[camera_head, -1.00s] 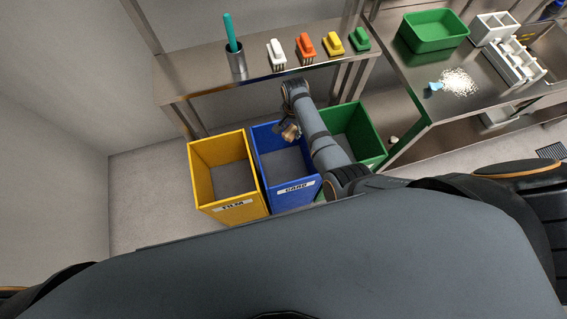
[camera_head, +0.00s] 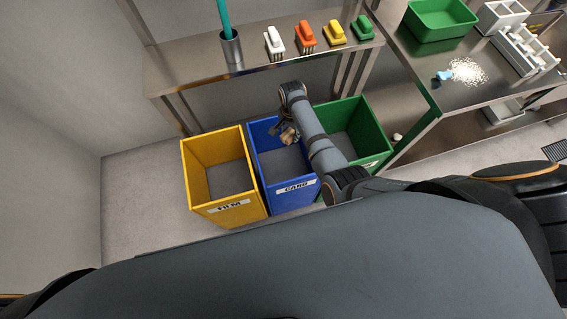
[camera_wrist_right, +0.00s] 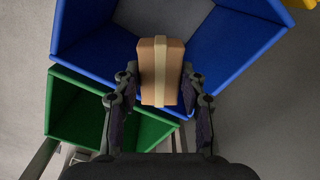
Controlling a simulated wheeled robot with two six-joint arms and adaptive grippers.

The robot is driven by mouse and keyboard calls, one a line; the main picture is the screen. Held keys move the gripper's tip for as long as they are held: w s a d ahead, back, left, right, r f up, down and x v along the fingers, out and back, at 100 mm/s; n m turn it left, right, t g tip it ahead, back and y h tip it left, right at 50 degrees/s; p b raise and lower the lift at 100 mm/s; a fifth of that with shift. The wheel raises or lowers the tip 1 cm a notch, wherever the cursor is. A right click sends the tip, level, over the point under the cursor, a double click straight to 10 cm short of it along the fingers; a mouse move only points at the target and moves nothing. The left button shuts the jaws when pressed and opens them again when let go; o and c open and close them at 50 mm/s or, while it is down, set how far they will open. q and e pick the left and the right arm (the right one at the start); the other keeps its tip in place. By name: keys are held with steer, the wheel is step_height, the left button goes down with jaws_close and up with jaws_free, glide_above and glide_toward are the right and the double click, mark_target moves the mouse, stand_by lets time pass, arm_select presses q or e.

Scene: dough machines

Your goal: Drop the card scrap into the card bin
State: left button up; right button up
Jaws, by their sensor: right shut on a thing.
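The card scrap (camera_wrist_right: 160,72) is a small brown block with a paler band down its middle; in the head view it is a small tan piece (camera_head: 289,136). My right gripper (camera_wrist_right: 158,92) is shut on it, with one finger at each side. The blue card bin (camera_head: 296,188), labelled CARD, stands in the middle of three bins. In the right wrist view the scrap is over the opening of the blue bin (camera_wrist_right: 238,42), whose grey floor shows beyond it. My left gripper is not in view.
The yellow FILM bin (camera_head: 224,212) stands left of the blue bin and a green bin (camera_head: 372,128) right of it. A steel shelf (camera_head: 190,74) with several coloured brushes and a steel cup (camera_head: 231,48) is behind. A steel table (camera_head: 440,98) is at the right.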

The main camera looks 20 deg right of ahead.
steer(key=shift+r, duration=0.1)
steer(key=o, duration=0.9)
step_height(320, 180, up, 8)
steer(key=shift+f, duration=0.25)
